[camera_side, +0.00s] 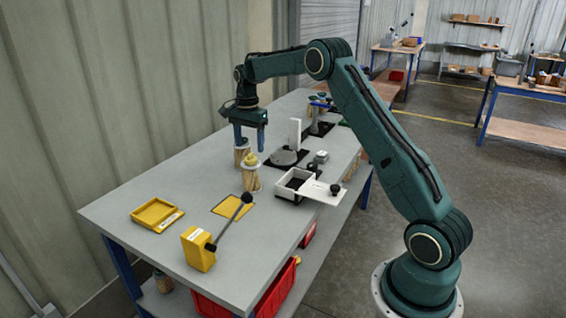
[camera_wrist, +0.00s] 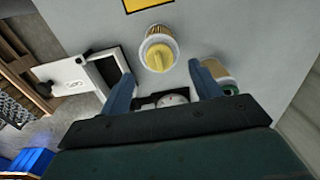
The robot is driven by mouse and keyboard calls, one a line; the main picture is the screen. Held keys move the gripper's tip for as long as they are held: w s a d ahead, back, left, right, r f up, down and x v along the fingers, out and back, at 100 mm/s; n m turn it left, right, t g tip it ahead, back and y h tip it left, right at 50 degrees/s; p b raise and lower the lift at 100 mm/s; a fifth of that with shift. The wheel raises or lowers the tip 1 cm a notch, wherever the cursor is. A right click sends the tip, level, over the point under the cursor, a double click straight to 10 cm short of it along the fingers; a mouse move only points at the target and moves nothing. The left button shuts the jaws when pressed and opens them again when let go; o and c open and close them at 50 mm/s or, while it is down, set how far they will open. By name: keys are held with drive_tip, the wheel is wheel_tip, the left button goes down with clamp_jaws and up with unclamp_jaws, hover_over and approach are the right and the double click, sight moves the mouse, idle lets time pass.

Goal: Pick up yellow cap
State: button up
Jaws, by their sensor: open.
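The yellow cap (camera_side: 251,160) sits on top of an upright filter cartridge (camera_side: 251,180) on the grey bench. In the wrist view the yellow cap (camera_wrist: 158,57) shows from above, ahead of the fingers and roughly between their lines. My gripper (camera_side: 250,145) is open and empty, pointing down, above and behind the capped cartridge in the side view. Its two blue fingers show in the wrist view (camera_wrist: 160,82), apart from the cap. A second cartridge (camera_side: 241,150) stands behind, partly hidden by a finger; it also shows beside the right finger in the wrist view (camera_wrist: 225,80).
A white box with a sliding plate (camera_side: 312,189) stands right of the cartridge. A yellow tray (camera_side: 157,214), a yellow lever block (camera_side: 198,250) and a yellow square (camera_side: 232,207) lie nearer. A round grey fixture (camera_side: 285,157) stands behind.

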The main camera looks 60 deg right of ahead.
sight(251, 159)
drive_tip(key=shift+f, duration=1.9)
drive_tip(key=shift+c, duration=0.4)
drive_tip(key=c, duration=0.9)
